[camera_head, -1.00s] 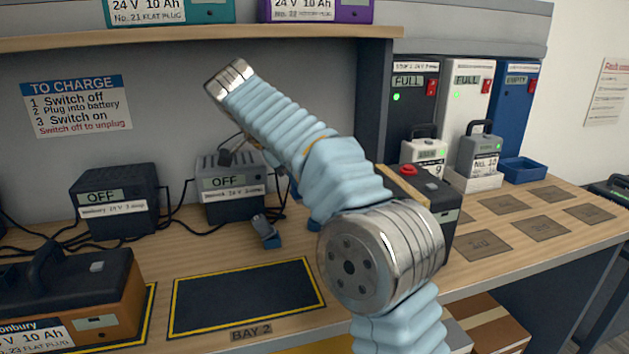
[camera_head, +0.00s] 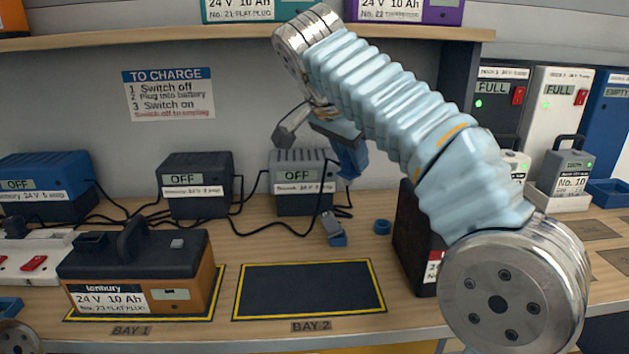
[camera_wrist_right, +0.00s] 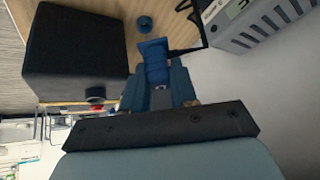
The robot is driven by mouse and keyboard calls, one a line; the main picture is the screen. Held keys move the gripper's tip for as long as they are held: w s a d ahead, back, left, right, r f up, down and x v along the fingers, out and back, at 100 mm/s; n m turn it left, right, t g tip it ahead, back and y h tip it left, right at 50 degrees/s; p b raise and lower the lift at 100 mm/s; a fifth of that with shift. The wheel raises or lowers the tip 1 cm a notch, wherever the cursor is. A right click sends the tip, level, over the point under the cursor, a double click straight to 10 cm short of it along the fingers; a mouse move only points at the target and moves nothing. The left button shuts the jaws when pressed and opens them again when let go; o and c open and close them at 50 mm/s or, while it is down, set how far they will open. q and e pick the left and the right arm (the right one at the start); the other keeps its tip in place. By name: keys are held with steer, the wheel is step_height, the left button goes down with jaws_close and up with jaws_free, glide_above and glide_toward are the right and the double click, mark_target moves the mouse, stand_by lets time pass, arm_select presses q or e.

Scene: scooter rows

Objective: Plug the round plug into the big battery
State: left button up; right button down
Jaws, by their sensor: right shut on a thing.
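The big battery is most likely the tall black box (camera_head: 413,240) right of bay 2, largely hidden by my right arm. In the right wrist view the black box (camera_wrist_right: 75,50) is at upper left, with a round dark socket (camera_wrist_right: 95,92) on its lower edge. My right gripper (camera_head: 345,150) is above the bench, between the grey charger and the black box. It is shut on a blue plug (camera_wrist_right: 154,52), which appears to be the round plug; a dark cable runs right from it. Plug and box are apart. My left gripper is out of view.
A grey charger (camera_head: 303,188) reading OFF stands behind. An orange-black battery (camera_head: 140,268) sits in bay 1. The bay 2 mat (camera_head: 308,289) is empty.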

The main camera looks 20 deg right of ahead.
steer(key=s+d+r+n+t+y, duration=0.35)
steer(key=s+d+r+n, duration=0.45)
steer(key=d+r+n, duration=0.3)
steer(key=shift+g+y, duration=0.35)
steer(key=shift+y, duration=0.1)
steer(key=f, duration=0.4)
steer(key=d+f, duration=0.1)
steer(key=f, duration=0.1)
steer(key=shift+d+f, duration=0.1)
steer(key=shift+f, duration=0.3)
steer(key=shift+w+f+b, duration=0.1)
steer(key=shift+f+b, duration=0.4)
steer(key=shift+p, duration=0.3)
steer(key=shift+f+b, duration=0.85)
steer(key=shift+f, duration=0.15)
steer(key=c, duration=0.8)
jaws_free()
